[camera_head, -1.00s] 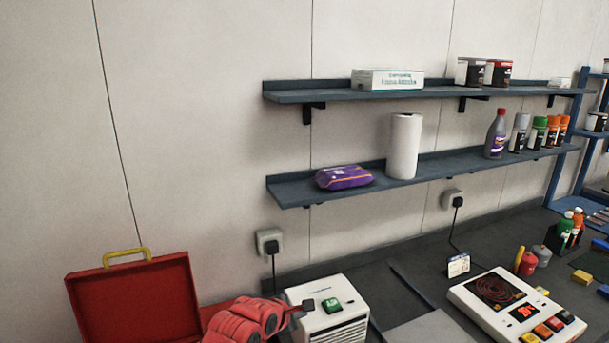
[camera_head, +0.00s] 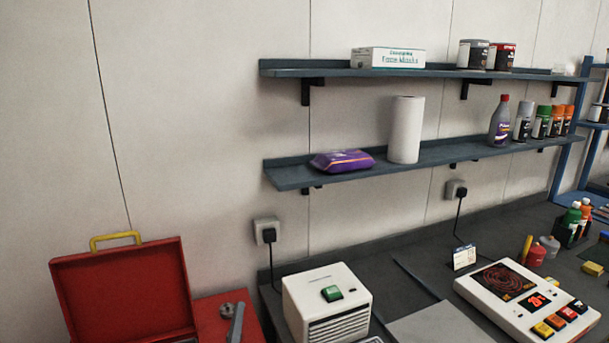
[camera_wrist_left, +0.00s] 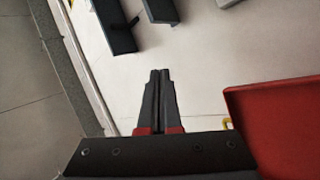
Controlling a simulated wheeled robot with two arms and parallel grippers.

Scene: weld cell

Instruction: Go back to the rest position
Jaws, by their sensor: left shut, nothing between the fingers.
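My left gripper (camera_wrist_left: 158,75) shows in the left wrist view, its two dark fingers shut together with nothing between them. It points toward the pale wall, with a red panel beside it at the right. In the head view I cannot make out the left gripper. My right gripper is in neither current view.
A red case (camera_head: 125,295) with a yellow handle stands open at lower left; a grey metal item (camera_head: 235,320) lies beside it. A white box unit (camera_head: 325,305) and a white control panel (camera_head: 525,300) sit on the dark bench. Two loaded shelves (camera_head: 420,72) hang above.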

